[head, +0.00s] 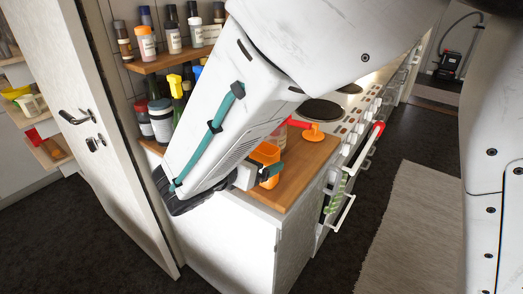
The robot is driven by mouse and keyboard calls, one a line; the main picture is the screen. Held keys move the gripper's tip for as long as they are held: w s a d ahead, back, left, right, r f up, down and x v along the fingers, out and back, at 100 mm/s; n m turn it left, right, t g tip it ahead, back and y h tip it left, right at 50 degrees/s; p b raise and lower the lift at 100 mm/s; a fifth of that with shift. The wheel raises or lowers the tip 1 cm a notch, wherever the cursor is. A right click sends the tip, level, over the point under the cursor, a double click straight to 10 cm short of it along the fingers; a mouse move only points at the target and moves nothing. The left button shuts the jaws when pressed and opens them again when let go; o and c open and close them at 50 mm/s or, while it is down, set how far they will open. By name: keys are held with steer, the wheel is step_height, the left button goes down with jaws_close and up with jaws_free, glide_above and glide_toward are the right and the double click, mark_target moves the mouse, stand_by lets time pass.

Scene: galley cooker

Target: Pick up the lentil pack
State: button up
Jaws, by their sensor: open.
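I cannot surely pick out the lentil pack. An orange item (265,152) stands on the wooden worktop, partly hidden behind my gripper; it may be the pack, but no label shows. My gripper (272,171) is at the end of my white arm, over the worktop and right by the orange item. Its jaws are open, and the arm hides part of them. Whether they touch the orange item or stand around it cannot be told.
The wooden worktop (300,178) ends at a front edge above a white cabinet. A red and orange item (313,132) lies near the hob (322,110). Shelves with jars and bottles (147,43) stand behind at left. A white door (100,120) is open at left.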

steer(key=x, duration=0.6)
steer(key=shift+w+a+f, duration=0.1)
steer(key=shift+f, duration=0.15)
steer(key=c, duration=1.1)
